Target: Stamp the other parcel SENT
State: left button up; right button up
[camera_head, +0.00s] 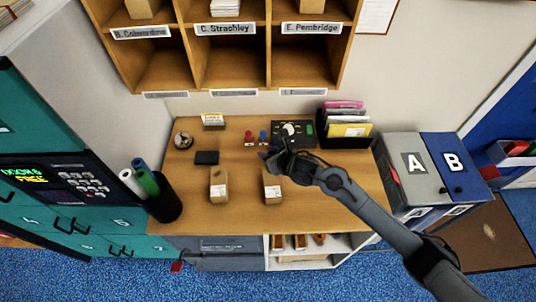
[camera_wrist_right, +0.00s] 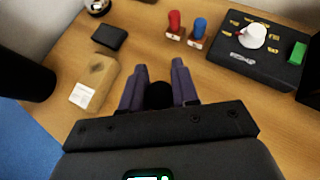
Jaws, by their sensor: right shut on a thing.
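Two brown parcels with white labels stand on the desk, a left parcel (camera_head: 219,190) and a right parcel (camera_head: 273,192). The left parcel also shows in the right wrist view (camera_wrist_right: 97,80); the right one is hidden there. A red-handled stamp (camera_head: 248,137) and a blue-handled stamp (camera_head: 263,136) stand side by side at the back. My right gripper (camera_head: 274,160) is just behind and above the right parcel. In the wrist view its fingers (camera_wrist_right: 158,82) are shut on a dark rounded thing (camera_wrist_right: 158,95), mostly hidden. I cannot tell if it is a stamp. My left gripper is out of view.
A black box with a white knob (camera_head: 290,129) is at the back right, with a file rack (camera_head: 346,124) beside it. A dark flat pad (camera_head: 206,158) lies behind the left parcel. A bin of rolls (camera_head: 163,203) stands at the desk's left. The desk front is clear.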

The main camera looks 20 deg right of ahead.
notch_tip(320, 180, down, 3)
jog(key=shift+w+r+b, duration=0.1)
jog(key=shift+b, duration=0.7)
jog(key=shift+f+b, duration=0.5)
jog(key=shift+f, duration=0.6)
jog(key=shift+f+b, duration=0.4)
jog(key=shift+b, duration=0.15)
jog(key=shift+f, duration=0.2)
jog(key=shift+f+b, duration=0.2)
jog(key=shift+b, duration=0.15)
dwell(0.8)
